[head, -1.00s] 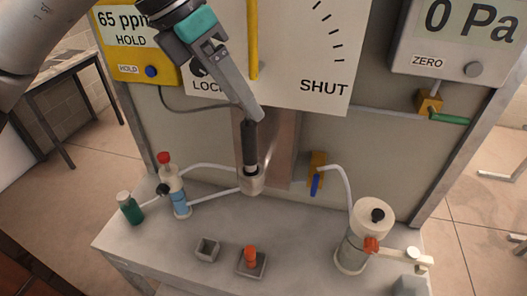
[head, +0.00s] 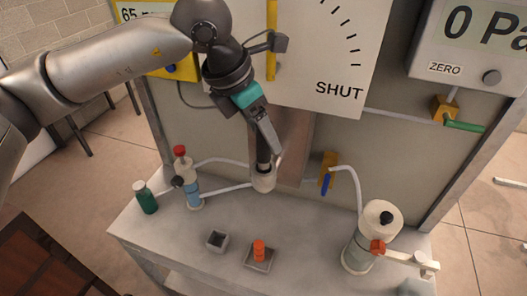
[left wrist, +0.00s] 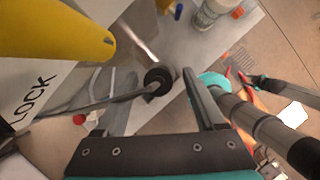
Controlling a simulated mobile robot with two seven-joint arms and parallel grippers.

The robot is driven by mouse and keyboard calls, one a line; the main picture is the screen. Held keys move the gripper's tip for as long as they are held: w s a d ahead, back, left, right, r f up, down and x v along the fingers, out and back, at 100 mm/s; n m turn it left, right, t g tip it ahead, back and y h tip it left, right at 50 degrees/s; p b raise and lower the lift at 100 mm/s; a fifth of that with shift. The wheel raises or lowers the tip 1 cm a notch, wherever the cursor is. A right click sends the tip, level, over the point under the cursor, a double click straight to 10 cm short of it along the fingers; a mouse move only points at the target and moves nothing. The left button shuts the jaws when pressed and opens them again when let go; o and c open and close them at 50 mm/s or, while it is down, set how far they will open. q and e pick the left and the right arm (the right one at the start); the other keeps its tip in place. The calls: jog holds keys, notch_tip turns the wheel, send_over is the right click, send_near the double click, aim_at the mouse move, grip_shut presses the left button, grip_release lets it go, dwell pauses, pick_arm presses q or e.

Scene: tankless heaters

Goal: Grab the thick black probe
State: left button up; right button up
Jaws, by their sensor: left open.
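The thick black probe (head: 264,149) stands upright in a pale cup holder (head: 263,181) at the front of the panel. My left gripper (head: 275,150) is at the probe's upper part, coming down from above, and its finger overlaps the probe's side in the head view. In the left wrist view the probe's round black end (left wrist: 158,80) shows between the two separated fingers of the left gripper (left wrist: 160,88). Whether either finger touches the probe cannot be told. The probe's lower end is hidden in the holder.
On the bench are a green bottle (head: 146,198), a blue-filled bottle with a red cap (head: 187,178), a small grey open box (head: 217,240), an orange plug on a base (head: 259,250) and a white canister (head: 368,238). A yellow lever (head: 271,45) hangs close to the arm.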

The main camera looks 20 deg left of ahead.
aim_at(264, 155)
pick_arm(q)
jog(key=shift+p+x, duration=0.3)
jog(key=shift+x, duration=1.7)
jog(key=shift+r, duration=0.1)
grip_shut()
jog(key=shift+w, duration=0.1)
